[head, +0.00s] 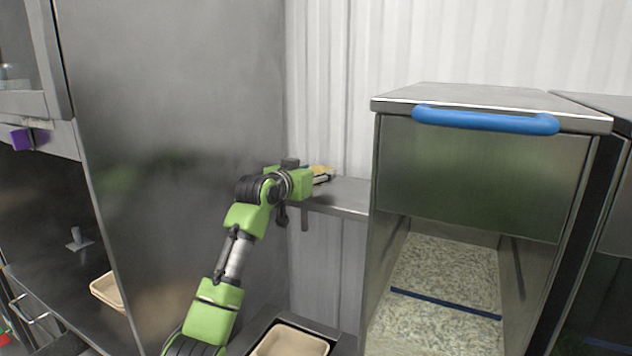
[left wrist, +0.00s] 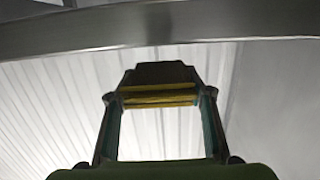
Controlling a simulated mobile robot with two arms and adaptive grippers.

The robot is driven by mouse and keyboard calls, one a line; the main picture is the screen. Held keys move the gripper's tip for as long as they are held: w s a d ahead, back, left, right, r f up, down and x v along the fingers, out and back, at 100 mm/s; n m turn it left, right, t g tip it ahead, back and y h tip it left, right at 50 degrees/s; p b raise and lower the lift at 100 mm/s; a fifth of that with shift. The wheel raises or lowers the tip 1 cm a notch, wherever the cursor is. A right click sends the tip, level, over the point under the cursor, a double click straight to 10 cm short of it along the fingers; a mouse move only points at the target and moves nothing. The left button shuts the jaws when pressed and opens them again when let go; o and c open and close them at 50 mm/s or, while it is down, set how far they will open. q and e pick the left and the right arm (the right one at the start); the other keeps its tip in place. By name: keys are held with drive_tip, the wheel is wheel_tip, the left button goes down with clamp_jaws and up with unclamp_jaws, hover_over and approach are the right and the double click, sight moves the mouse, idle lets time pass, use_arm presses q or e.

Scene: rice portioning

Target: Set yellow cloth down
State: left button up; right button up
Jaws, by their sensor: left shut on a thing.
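The yellow cloth (head: 321,169) shows as a small patch at the tip of my left gripper (head: 326,175) in the head view. The gripper is at the steel shelf (head: 345,195) between the tall steel panel and the rice bin. In the left wrist view the cloth (left wrist: 158,97) is a thin yellow strip between the fingers of my left gripper (left wrist: 158,92), which is shut on it. Most of the cloth is hidden. I cannot tell whether the cloth touches the shelf. My right gripper is not in view.
A steel bin (head: 480,185) with a blue handle (head: 485,120) stands right of the shelf, with rice (head: 440,290) inside. A tall steel panel (head: 180,100) stands on the left. A beige tray (head: 290,342) is at the bottom. The right part of the shelf looks bare.

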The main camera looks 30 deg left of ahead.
sight(316, 191)
use_arm(q)
wheel_tip(316, 191, down, 2)
drive_tip(key=shift+w+f+p, duration=0.15)
drive_tip(key=shift+f+p, duration=0.1)
drive_tip(key=shift+p, duration=0.4)
drive_tip(key=shift+f, duration=0.4)
drive_tip(key=shift+f, duration=0.15)
drive_tip(key=o, duration=1)
